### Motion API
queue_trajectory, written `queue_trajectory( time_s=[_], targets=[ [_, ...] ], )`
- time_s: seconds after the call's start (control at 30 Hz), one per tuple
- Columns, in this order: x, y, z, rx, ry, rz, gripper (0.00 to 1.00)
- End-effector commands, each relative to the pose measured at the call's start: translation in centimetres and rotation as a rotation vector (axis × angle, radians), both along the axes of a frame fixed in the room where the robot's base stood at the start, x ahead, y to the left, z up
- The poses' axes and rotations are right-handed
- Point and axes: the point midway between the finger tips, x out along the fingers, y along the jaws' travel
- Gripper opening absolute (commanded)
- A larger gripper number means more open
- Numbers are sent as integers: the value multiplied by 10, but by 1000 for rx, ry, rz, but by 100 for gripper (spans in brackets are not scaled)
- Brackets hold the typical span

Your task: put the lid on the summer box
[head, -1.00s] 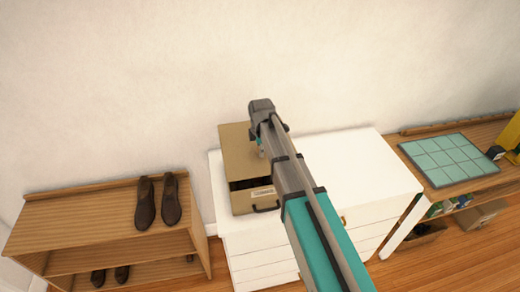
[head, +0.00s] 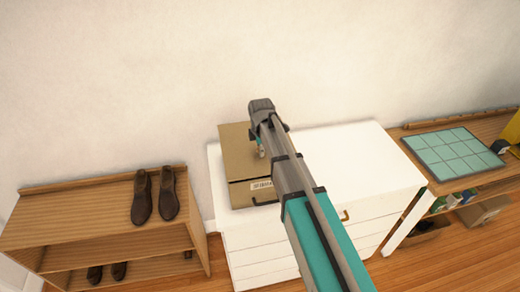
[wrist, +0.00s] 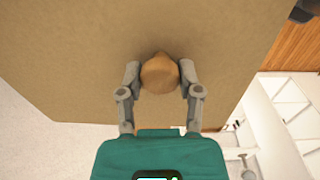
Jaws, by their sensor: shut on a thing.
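The tan cardboard-coloured box (head: 243,194) stands on the white chest of drawers, with a pale label on its front that is too small to read. The tan lid (head: 237,150) lies over the box top, and no dark opening shows at the front. My arm hides the right side of both. My gripper (head: 262,150) is over the lid. In the wrist view my gripper (wrist: 160,80) is shut on the lid's round wooden knob (wrist: 160,73), one finger on each side. Whether the lid is fully seated all round cannot be seen.
The white chest (head: 355,155) has a clear top right of the box. A wooden shoe rack (head: 80,207) with dark shoes (head: 154,194) stands at left. A wooden bench (head: 475,186) with a green tiled mat (head: 455,152) stands at right. The wall is close behind.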

Motion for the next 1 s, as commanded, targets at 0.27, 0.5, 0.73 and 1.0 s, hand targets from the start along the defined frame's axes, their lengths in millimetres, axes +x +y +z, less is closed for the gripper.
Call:
queue_trajectory(
  time_s=[0.27, 0.5, 0.73, 1.0],
  targets=[
    [0, 0, -10, 0, 0, 0, 0],
    [0, 1, -10, 0, 0, 1, 0],
    [0, 1, -10, 0, 0, 2, 0],
    [0, 1, -10, 0, 0, 2, 66]
  ],
)
